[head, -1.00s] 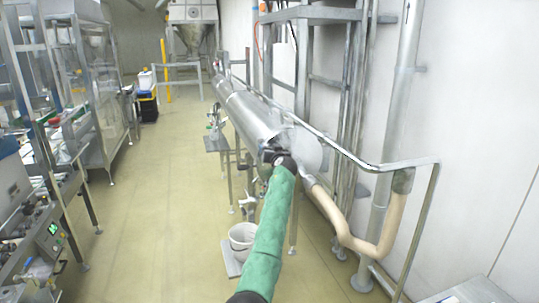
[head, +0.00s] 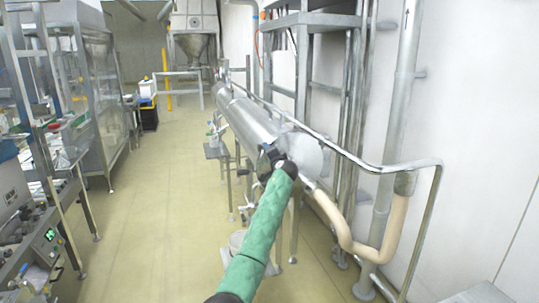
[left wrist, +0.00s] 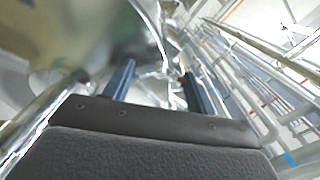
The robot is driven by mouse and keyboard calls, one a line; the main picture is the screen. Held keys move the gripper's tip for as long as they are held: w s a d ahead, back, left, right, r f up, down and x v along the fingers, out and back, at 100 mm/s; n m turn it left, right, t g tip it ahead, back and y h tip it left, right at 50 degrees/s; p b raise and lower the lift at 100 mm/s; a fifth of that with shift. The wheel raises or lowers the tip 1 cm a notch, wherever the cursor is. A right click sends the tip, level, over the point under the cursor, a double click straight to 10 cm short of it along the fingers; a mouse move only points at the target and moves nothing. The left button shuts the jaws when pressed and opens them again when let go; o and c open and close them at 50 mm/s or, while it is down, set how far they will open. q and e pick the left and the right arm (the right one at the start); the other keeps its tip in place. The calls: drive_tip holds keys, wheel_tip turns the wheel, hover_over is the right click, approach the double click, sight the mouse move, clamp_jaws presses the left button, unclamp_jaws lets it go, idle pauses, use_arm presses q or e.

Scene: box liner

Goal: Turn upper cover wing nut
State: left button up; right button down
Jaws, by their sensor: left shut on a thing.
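A long silver cylindrical machine (head: 250,118) runs away from me, with a pale round end cover (head: 308,152) facing me. My left arm, in a green sleeve, reaches up to its near end. My left gripper (head: 270,158) is at the cover's upper left edge. In the left wrist view, the two blue fingers of my left gripper (left wrist: 157,82) stand apart beside the shiny metal, shut on a small part between them. The wing nut itself is too small and hidden to make out. My right gripper is not in view.
A metal handrail (head: 385,168) and a beige hose (head: 345,238) stand right of the machine. A white bucket (head: 237,240) is partly behind my arm. Benches with equipment (head: 45,225) line the left. The floor (head: 150,220) between is clear.

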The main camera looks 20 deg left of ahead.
use_arm(q)
drive_tip(key=m+p, duration=0.1)
drive_tip(key=m, duration=0.3)
drive_tip(key=shift+d+m, duration=0.1)
drive_tip(key=shift+m, duration=0.2)
drive_tip(key=o, duration=0.8)
drive_tip(key=shift+c, duration=0.2)
drive_tip(key=shift+o, duration=1.1)
drive_tip(key=b+v, duration=0.3)
drive_tip(key=v, duration=0.4)
drive_tip(key=shift+s+d, duration=0.25)
drive_tip(key=shift+s, duration=0.05)
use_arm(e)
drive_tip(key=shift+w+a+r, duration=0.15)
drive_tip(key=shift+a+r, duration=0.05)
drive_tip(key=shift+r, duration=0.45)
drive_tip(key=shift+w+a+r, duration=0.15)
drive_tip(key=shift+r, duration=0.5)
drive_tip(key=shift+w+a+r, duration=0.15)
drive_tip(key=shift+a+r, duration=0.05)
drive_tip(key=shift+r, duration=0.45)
